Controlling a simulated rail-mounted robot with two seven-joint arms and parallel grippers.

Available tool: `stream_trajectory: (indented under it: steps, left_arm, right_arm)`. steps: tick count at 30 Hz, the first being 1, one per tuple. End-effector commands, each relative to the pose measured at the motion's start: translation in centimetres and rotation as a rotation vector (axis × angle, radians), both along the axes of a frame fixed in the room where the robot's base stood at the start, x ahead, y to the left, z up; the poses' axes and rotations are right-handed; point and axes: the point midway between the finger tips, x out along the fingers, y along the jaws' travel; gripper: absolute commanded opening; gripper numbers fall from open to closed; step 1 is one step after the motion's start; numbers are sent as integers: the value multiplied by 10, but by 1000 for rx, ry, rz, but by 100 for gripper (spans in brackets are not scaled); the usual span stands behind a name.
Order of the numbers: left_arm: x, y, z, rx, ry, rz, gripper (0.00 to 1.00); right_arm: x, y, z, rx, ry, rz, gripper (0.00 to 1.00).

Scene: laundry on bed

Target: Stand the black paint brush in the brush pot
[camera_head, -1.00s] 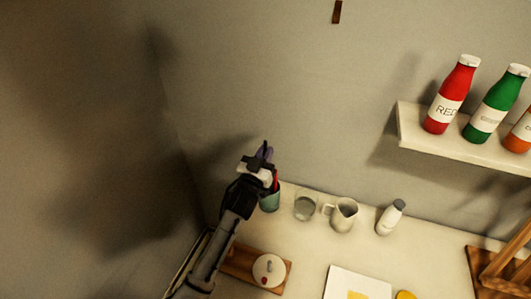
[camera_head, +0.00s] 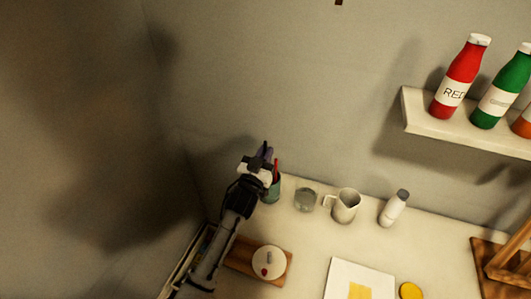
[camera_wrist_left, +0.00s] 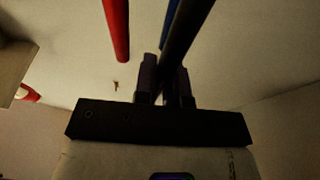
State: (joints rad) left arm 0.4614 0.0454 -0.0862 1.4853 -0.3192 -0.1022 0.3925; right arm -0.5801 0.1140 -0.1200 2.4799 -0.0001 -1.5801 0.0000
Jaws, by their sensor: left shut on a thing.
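My left gripper (camera_head: 257,165) is shut on the black paint brush (camera_wrist_left: 185,35), whose dark handle runs up from between the fingertips in the left wrist view. The gripper also shows there (camera_wrist_left: 166,85). In the head view it is at the upper left of the teal brush pot (camera_head: 273,192) and partly covers it. A red handle (camera_head: 276,168) stands in the pot; it also shows in the left wrist view (camera_wrist_left: 116,30), near a blue handle (camera_wrist_left: 169,22). The black brush's lower end is hidden, so I cannot tell whether it is inside the pot. My right gripper is not in view.
A glass (camera_head: 305,198), a pitcher (camera_head: 345,206) and a white bottle (camera_head: 393,208) stand right of the pot. A wooden board (camera_head: 240,258) with a round white item (camera_head: 269,262) lies in front. A shelf (camera_head: 450,130) holds paint bottles at right.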

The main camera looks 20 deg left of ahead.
Motion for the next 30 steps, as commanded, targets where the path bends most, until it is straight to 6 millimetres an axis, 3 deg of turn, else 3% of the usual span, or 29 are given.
stream_trajectory:
  steps: [10,20,30]
  left_arm:
    - [0,0,0,0,0,0,41]
    - [-5,0,-1,0,0,0,41]
    - [-62,3,-17,-1,2,0,41]
  right_arm:
    - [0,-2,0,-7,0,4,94]
    - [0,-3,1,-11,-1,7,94]
    - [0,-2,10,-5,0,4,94]
